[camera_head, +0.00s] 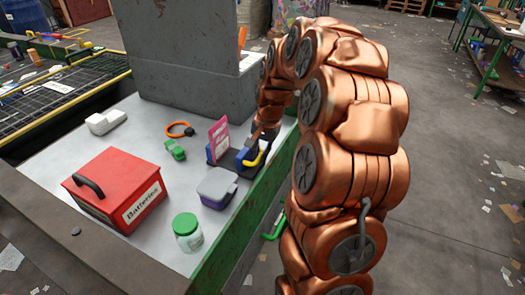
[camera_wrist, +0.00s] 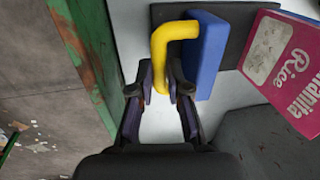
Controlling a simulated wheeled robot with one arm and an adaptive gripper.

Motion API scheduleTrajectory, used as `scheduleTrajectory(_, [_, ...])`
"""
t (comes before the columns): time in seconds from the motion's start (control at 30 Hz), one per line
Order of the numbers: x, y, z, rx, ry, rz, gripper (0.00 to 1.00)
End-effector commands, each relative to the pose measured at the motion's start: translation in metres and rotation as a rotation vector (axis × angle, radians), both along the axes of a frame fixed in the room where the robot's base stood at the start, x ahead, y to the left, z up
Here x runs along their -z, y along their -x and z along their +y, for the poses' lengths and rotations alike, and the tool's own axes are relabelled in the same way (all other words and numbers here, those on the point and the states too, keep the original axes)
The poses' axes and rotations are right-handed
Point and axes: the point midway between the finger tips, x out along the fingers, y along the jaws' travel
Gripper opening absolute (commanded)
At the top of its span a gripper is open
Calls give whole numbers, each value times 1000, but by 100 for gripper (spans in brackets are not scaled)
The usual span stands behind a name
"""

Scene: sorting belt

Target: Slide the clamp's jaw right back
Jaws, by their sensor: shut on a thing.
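The clamp has a dark base (camera_wrist: 236,35), a blue jaw (camera_wrist: 206,55) and a yellow bent handle (camera_wrist: 170,38) fixed to that jaw. In the head view its yellow handle (camera_head: 257,157) shows near the right edge of the table. My gripper (camera_wrist: 162,85) is shut on the yellow handle, with one finger on each side of its lower end. A pink rice packet (camera_head: 219,136) stands upright in the clamp's area, left of the blue jaw. In the wrist view the packet (camera_wrist: 287,70) lies to the right of the jaw, with a visible gap between them.
A red battery box (camera_head: 115,190), a grey-lidded container (camera_head: 217,187), a green-lidded jar (camera_head: 187,232), a green item (camera_head: 175,149), an orange ring (camera_head: 180,129) and a white item (camera_head: 105,122) stand on the table. A tall grey box (camera_head: 185,60) is behind. The table's green edge (camera_head: 240,225) runs close by.

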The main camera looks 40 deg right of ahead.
Motion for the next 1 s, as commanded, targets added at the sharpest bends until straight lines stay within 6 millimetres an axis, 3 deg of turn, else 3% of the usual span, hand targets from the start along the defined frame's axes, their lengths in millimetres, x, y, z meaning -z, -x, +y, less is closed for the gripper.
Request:
scheduleTrajectory(0.37, [-1,3,1,-11,5,1,0])
scheduleTrajectory(0.4, [-1,3,1,-11,4,2,17])
scheduleTrajectory(0.5, [-1,3,0,-10,4,1,27])
scheduleTrajectory(0.87, [-1,2,2,-12,2,0,27])
scheduleTrajectory(1.0, [-11,3,1,-11,4,-2,27])
